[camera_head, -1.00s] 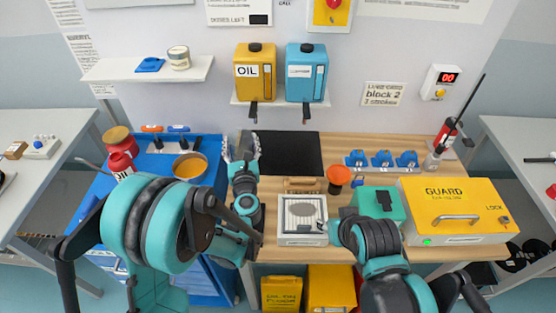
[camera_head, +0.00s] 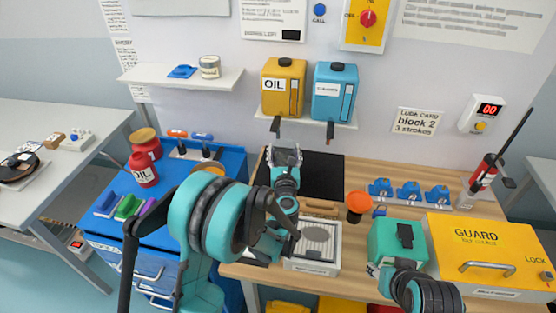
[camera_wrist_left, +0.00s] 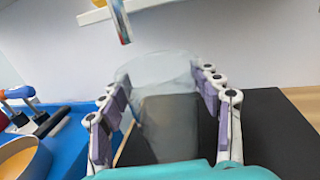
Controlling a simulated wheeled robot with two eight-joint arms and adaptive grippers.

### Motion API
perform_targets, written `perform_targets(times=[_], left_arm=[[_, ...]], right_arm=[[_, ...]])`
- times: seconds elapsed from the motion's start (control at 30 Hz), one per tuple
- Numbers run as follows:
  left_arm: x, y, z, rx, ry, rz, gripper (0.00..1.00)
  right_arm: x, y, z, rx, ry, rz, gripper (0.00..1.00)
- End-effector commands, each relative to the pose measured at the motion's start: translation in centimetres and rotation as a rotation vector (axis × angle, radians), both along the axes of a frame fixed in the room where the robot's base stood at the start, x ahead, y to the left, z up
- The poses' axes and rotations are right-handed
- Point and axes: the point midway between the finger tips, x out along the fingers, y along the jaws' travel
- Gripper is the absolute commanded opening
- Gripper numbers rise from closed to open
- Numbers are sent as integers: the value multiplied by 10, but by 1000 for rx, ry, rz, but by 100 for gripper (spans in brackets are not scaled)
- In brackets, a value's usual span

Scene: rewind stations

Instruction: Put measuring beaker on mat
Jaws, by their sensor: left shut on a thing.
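The measuring beaker (camera_wrist_left: 160,95) is a clear, see-through cup between the fingers of my left gripper (camera_wrist_left: 162,110) in the left wrist view. The fingers are shut on its two sides, and it looks upright. In the head view my left gripper (camera_head: 284,157) is at the left part of the black mat (camera_head: 322,177), with the beaker hard to make out between its fingers. The mat also shows behind and below the beaker in the left wrist view (camera_wrist_left: 275,125). I cannot tell whether the beaker touches it. My right arm is at the bottom right; its fingers are not clear.
A grey-white device (camera_head: 316,245) and an orange-topped jar (camera_head: 357,205) stand in front of the mat. Blue clamps (camera_head: 408,193), a green case (camera_head: 385,243) and a yellow guard box (camera_head: 480,255) are to the right.

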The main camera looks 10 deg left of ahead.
Motion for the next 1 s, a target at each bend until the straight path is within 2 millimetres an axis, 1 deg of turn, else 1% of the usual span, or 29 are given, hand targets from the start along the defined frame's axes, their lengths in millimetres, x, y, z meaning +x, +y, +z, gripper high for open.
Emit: perform_targets(times=[0.03,0.17,0.27,0.4,0.5,0.73,0.87,0.9,0.97,1.0], left_arm=[[2,7,-1,0,0,1,30],[4,14,0,0,0,-1,30],[6,23,0,0,0,1,30],[7,23,-26,0,0,-2,30],[7,23,-37,0,0,-2,30],[6,23,-35,0,0,-2,30],[6,22,-39,0,0,-2,30],[6,22,-39,0,0,-2,66],[6,22,-38,0,0,-2,82],[6,22,-38,0,0,-2,84]], right_arm=[[0,0,-2,0,0,0,40],[0,0,-3,0,0,0,40],[0,0,-5,0,0,0,40],[0,0,-20,0,0,0,40],[0,0,-25,0,0,0,40],[0,0,-23,0,0,0,40],[0,0,-27,0,0,0,40],[0,0,-28,0,0,0,40],[0,0,-27,0,0,0,40],[0,0,-26,0,0,0,40]])
